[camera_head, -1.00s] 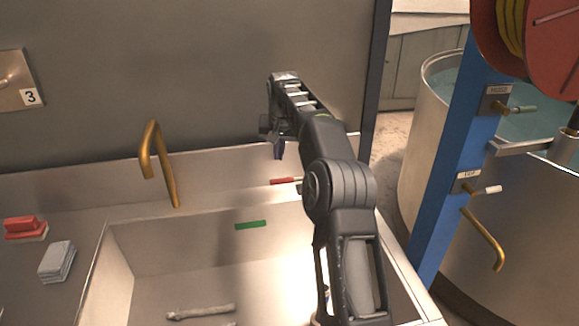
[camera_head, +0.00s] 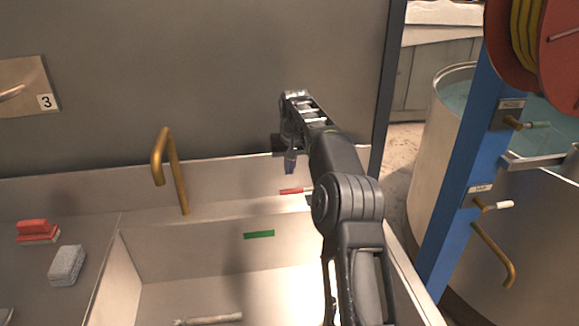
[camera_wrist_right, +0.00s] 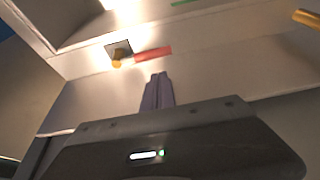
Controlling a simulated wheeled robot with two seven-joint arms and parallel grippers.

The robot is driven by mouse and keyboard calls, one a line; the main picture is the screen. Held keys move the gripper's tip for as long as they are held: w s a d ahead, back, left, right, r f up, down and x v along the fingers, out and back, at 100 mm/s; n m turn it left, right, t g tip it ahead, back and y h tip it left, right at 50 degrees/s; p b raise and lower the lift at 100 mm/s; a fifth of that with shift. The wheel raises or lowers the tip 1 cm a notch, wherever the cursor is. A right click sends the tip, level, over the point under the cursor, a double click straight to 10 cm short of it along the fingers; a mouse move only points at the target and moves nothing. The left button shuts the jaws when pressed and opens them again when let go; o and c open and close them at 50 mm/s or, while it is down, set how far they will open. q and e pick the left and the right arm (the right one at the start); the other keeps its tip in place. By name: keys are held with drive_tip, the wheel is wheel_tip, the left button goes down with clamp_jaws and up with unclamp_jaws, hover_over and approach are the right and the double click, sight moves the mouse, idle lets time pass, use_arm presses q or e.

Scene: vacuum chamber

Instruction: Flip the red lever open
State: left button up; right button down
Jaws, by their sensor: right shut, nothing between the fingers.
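The red lever (camera_head: 291,191) lies roughly level at the sink's back ledge, partly hidden on its right by my right arm. In the wrist view the red lever (camera_wrist_right: 153,54) reaches out beside a brass fitting on a dark square plate (camera_wrist_right: 118,50). My right gripper (camera_head: 291,165) is shut and empty, pointing down just above the lever in the head view. In the wrist view its closed fingertips (camera_wrist_right: 158,77) are close to the lever with a small gap; no contact shows. My left gripper is not in view.
A brass faucet (camera_head: 170,168) stands left of my right arm. A green strip (camera_head: 259,234) is on the sink's inner wall. A red brush (camera_head: 36,230) and a grey sponge (camera_head: 67,265) lie on the left counter. A blue post (camera_head: 462,190) with valves stands right.

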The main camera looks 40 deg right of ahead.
drive_tip(key=p+x, duration=0.1)
drive_tip(key=x, duration=0.6)
drive_tip(key=shift+w+f+p, duration=0.15)
drive_tip(key=shift+f+p, duration=0.15)
drive_tip(key=shift+f, duration=0.05)
